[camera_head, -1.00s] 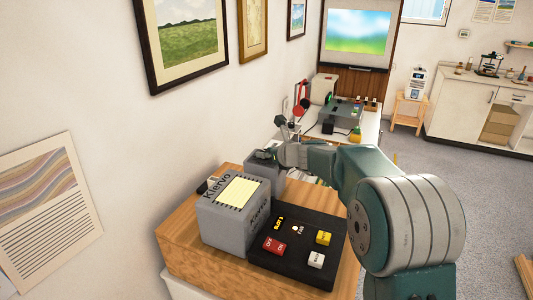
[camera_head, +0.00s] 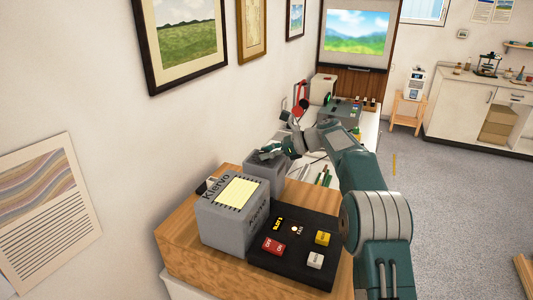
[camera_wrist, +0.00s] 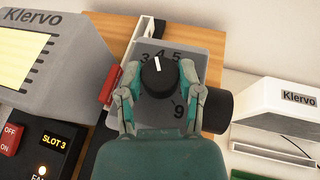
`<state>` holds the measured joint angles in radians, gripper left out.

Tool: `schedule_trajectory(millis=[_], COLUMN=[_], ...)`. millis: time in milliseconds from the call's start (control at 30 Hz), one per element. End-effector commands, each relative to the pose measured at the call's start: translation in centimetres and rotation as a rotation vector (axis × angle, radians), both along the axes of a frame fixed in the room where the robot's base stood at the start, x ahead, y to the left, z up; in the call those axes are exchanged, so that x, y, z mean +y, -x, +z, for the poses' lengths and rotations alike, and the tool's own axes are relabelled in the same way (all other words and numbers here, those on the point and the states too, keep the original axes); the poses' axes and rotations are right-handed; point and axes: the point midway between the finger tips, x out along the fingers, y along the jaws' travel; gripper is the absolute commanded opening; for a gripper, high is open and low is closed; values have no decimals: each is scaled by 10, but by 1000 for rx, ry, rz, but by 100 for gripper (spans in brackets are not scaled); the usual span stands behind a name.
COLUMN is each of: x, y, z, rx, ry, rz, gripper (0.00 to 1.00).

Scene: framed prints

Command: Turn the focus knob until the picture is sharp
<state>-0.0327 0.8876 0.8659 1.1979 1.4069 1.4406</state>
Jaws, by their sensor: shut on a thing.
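The focus knob (camera_wrist: 157,77) is a black dial with a white pointer line in the wrist view. The line points up near the 4 on the grey numbered plate (camera_wrist: 194,60). My gripper (camera_wrist: 154,82) has its green fingers on either side of the knob, shut on it. In the head view my gripper (camera_head: 282,149) is over the grey projector body (camera_head: 264,174); the knob is hidden there.
A grey Klervo box (camera_head: 233,212) and a black control panel (camera_head: 292,249) with red, yellow and white buttons stand beside the projector on the wooden top (camera_head: 180,246). Red headphones (camera_head: 300,101) and other devices stand behind. The floor at right is open.

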Motion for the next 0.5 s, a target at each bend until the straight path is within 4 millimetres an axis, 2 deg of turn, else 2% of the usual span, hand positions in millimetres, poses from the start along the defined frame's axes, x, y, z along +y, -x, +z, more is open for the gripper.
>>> schedule_trajectory(millis=[500], x=[-1], y=[-3], z=[-1], rx=[-3], ry=[0], rz=[121], gripper=[0])
